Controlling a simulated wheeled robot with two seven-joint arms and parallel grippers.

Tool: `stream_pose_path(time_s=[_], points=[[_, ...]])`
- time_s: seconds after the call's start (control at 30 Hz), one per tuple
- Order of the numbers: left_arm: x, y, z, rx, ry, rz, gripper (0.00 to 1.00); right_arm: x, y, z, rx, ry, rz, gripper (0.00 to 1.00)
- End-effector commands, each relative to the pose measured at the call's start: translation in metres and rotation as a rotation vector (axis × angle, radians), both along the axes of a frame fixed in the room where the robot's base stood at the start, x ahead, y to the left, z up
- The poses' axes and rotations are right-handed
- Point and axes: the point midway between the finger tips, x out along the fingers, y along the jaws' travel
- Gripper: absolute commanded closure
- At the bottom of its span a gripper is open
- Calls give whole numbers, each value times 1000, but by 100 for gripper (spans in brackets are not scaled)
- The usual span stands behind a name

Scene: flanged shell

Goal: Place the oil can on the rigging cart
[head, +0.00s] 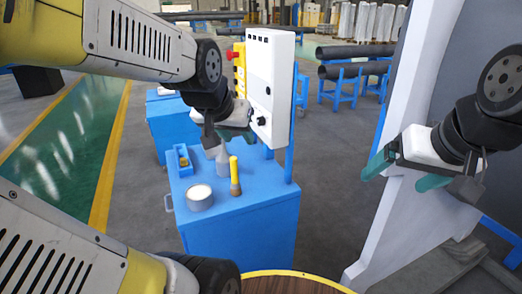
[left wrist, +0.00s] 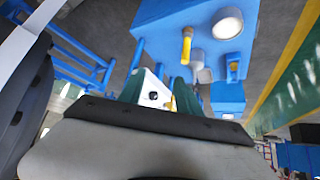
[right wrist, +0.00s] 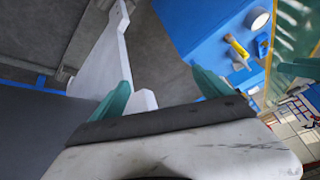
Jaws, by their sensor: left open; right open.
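A grey can with a narrow spout (head: 223,158), which looks like the oil can, stands upright on a blue cabinet-like cart (head: 262,190). In the left wrist view the grey can (left wrist: 197,62) shows beside the yellow-handled brush. My left gripper (head: 236,122) is open and empty, above the cart top and beside the white control box; the can is below it and apart from it. My right gripper (head: 405,174) is open and empty, well right of the cart, in front of the pale grey panel. I cannot tell which blue unit is the rigging cart.
Another blue cabinet (head: 170,128) stands behind. A round wooden top (head: 290,284) edges in below.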

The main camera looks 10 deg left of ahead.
Motion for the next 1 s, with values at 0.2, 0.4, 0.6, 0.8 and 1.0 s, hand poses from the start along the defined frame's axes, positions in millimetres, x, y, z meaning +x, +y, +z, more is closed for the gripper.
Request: stream_pose_path(time_s=[0.2,0.4,0.6,0.8,1.0], points=[[-70,-42,1,-105,113,-72,60,0,0,0,0,0,0,11],[-86,-50,-1,-127,144,-89,60,0,0,0,0,0,0,11],[-85,-49,-1,-125,143,-87,60,0,0,0,0,0,0,11],[-84,-49,-1,-125,142,-87,60,0,0,0,0,0,0,11],[-84,-49,-1,-125,142,-87,64,0,0,0,0,0,0,40]])
